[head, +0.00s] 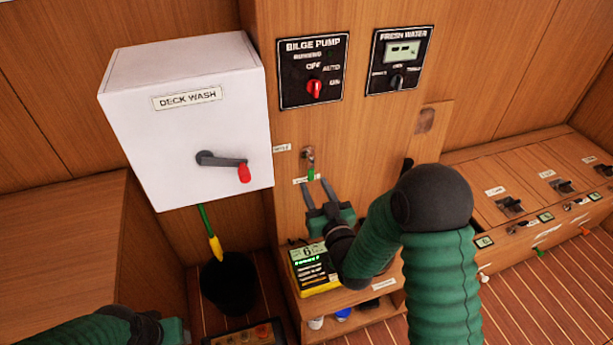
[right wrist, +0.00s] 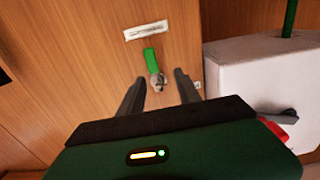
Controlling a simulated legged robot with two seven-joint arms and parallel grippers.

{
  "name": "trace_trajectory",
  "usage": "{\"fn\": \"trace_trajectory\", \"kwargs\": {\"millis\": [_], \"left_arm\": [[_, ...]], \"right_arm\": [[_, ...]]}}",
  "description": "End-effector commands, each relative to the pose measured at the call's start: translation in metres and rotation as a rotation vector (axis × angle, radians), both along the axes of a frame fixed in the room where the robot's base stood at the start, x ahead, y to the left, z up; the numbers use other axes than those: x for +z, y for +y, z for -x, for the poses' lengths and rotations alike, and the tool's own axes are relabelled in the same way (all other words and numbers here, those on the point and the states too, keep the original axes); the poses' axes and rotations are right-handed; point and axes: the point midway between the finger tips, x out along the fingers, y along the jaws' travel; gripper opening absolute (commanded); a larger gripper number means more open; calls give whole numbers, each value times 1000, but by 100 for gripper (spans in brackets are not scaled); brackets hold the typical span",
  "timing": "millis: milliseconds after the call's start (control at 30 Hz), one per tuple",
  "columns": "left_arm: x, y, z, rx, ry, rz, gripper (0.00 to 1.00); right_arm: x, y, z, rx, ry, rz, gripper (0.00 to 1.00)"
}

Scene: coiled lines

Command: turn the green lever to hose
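The green lever (head: 311,174) sits on a small metal valve on the wooden panel and points down toward a small label (head: 306,181). In the right wrist view the lever (right wrist: 150,61) points up, toward a label (right wrist: 145,30) too blurred to read. My right gripper (head: 318,186) is open, its fingers just below the lever in the head view. In the right wrist view its fingertips (right wrist: 160,76) stand on either side of the metal valve body (right wrist: 157,83); contact cannot be told. Only the body of my left gripper (head: 172,330) shows at the bottom left, its fingers unseen.
The white deck wash box (head: 185,130), with a red-tipped handle (head: 244,173), juts out left of the valve. Bilge pump (head: 313,70) and fresh water (head: 399,60) panels are above. A yellow-black meter (head: 315,268) sits on the shelf below. A black bucket (head: 229,285) stands lower left.

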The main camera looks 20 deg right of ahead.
Motion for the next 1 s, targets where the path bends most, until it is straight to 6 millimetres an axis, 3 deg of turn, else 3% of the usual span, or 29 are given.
{"fn": "trace_trajectory", "kwargs": {"millis": [100, 300, 667, 933, 1000], "left_arm": [[-5, 0, 0, -1, 0, 0, 45], [-9, 0, 0, -1, 0, 0, 45], [-9, 0, 0, -1, 0, 0, 45], [-9, 0, 0, -1, 0, 0, 45], [-9, 0, 0, -1, 0, 0, 45]], "right_arm": [[-2, -2, -31, -2, -2, -2, 40], [-1, 2, -64, -1, -1, 1, 40], [0, 2, -72, -1, 1, 1, 39], [0, 2, -72, -2, 1, 1, 3], [0, 1, -72, -3, 1, 1, 0]]}}
